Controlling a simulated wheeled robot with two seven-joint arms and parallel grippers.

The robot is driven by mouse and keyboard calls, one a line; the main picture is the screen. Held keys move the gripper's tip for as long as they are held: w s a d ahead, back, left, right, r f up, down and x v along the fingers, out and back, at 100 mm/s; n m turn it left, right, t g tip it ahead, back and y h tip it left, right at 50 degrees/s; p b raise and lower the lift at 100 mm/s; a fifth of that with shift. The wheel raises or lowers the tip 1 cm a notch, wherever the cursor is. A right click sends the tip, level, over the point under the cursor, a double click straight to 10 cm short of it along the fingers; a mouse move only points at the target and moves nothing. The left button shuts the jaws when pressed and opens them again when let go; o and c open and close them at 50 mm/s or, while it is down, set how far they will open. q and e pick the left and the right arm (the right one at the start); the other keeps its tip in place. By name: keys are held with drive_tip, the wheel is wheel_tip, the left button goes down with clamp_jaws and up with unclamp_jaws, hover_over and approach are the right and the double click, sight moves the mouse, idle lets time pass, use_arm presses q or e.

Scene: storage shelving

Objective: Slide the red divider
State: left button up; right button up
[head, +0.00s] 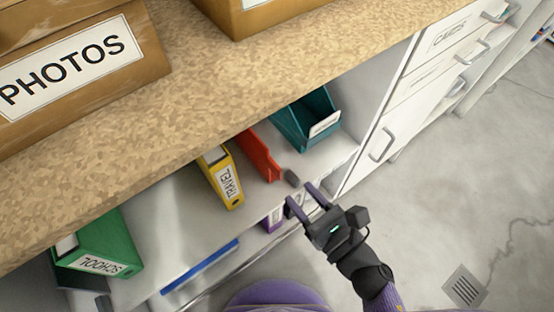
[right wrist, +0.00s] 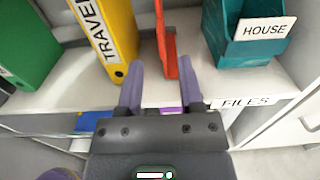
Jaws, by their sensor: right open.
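The red divider (head: 259,156) stands upright on the shelf, between the yellow TRAVEL binder (head: 222,178) and a teal bin (head: 308,120). In the right wrist view the red divider (right wrist: 166,45) rises just beyond my fingers, roughly in line with the gap between them. My right gripper (head: 306,195) is open and empty, in front of the shelf edge and short of the divider. Its two purple fingers (right wrist: 160,85) are spread apart in the right wrist view. The divider's back part is hidden under the countertop in the head view.
The teal HOUSE bin (right wrist: 244,40) is to the right. A green SCHOOL binder (head: 97,247) stands far left. The speckled countertop (head: 200,95) overhangs the shelf. Shelf space left of the yellow binder is clear.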

sight(281, 172)
drive_tip(key=x, duration=0.8)
drive_tip(key=shift+a+b, duration=0.1)
drive_tip(key=shift+b, duration=0.2)
clamp_jaws()
idle(0.8)
